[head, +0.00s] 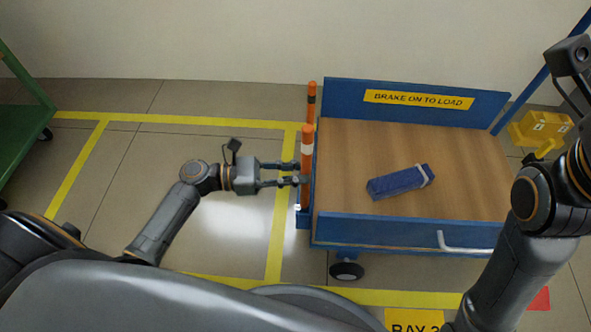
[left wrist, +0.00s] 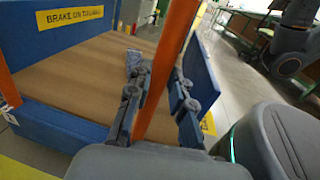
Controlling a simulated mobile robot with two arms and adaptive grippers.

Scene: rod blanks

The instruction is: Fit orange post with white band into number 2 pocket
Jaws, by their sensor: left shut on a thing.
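The orange post with a white band (head: 307,138) stands about upright at the left side of the blue cart, near its front corner. My left gripper (head: 299,181) is shut on it below the band. In the left wrist view the orange post (left wrist: 166,65) runs between the fingers (left wrist: 157,115). Its lower end is hidden, so I cannot tell whether it sits in a pocket. A small white label (head: 298,207) shows below the gripper, too small to read. My right gripper is out of view; only its arm shows.
Another orange post with a dark band (head: 311,90) stands at the cart's far left corner. A blue block with a pale strap (head: 395,183) lies on the wooden deck (head: 360,150). The blue front board (head: 370,231) has a handle.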

